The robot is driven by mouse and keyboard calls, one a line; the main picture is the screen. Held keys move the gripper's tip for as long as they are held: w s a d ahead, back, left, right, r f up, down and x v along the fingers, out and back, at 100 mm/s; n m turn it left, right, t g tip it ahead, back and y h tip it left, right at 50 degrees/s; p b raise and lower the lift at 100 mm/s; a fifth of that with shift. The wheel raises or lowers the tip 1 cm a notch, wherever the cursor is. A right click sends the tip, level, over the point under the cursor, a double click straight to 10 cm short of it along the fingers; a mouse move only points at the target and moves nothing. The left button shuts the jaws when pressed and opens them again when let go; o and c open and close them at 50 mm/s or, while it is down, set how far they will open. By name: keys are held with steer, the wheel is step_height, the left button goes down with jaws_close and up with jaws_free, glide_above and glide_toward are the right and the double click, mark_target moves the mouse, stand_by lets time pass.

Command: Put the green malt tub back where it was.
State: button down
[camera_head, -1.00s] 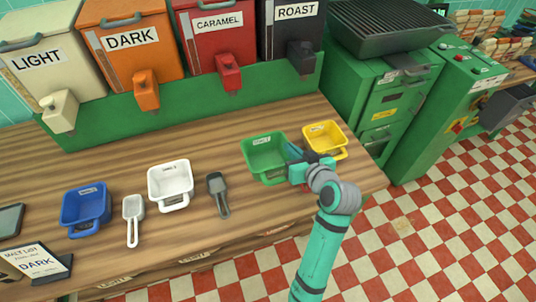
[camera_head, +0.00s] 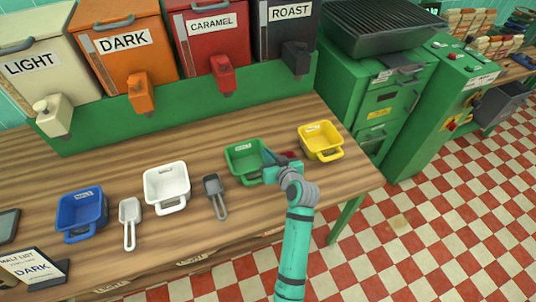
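The green malt tub (camera_head: 240,165) stands upright on the wooden counter, between the grey scoop and the yellow tub. Its handle faces the counter's front edge. My teal gripper (camera_head: 270,158) is at the tub's right side, with its dark fingers at or very near the right rim. The fingers are small and partly hidden, so I cannot tell whether they grip the rim or only touch it.
A yellow tub (camera_head: 320,141) stands to the right. A grey scoop (camera_head: 214,194), white tub (camera_head: 166,186), white scoop (camera_head: 129,222) and blue tub (camera_head: 82,213) stand to the left. Labelled dispensers line the back.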

steer(key=shift+f, duration=0.15)
steer(key=c, duration=2)
jaws_free()
steer(key=v, duration=1.2)
